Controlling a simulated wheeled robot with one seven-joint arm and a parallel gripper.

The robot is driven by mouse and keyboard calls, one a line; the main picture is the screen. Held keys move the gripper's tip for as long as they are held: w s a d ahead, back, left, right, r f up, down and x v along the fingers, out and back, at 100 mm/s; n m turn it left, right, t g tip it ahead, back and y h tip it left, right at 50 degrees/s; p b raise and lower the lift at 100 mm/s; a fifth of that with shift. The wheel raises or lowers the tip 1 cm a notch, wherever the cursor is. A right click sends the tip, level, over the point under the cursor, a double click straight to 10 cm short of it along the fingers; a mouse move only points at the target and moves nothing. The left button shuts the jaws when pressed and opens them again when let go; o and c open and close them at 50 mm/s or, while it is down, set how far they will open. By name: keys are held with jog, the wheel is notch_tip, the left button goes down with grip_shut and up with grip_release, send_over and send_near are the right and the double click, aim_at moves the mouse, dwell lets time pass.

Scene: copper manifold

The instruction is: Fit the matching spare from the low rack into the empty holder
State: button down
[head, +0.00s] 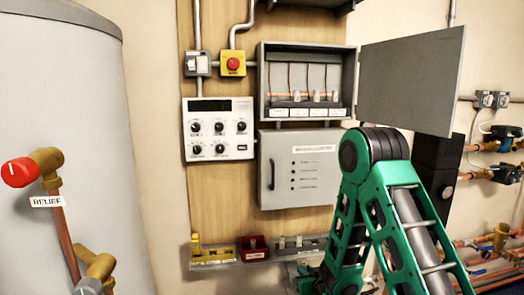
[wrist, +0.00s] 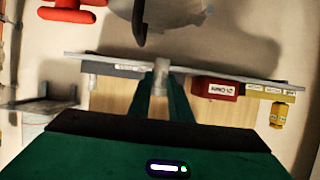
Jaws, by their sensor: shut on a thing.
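The low rack (head: 215,264) is a grey shelf under the panel; it also crosses the wrist view (wrist: 130,62). A small grey-white cylindrical spare (wrist: 161,66) is between the fingertips of my gripper (wrist: 162,78), which is shut on it at the rack. I cannot tell whether it is clear of the shelf. Another grey spare (wrist: 90,80) is to its left in the wrist view. The open wall box (head: 262,85) has a row of holders (head: 299,104) with several pale cylinders; the leftmost holder looks empty. My arm hides my gripper in the head view.
The box door (head: 412,80) stands open to the right. A closed grey cabinet (head: 300,168) and a control panel (head: 218,130) are above the rack. A tank with a red relief valve (head: 20,172) is at left.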

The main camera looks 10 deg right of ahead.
jog(key=shift+a, duration=0.4)
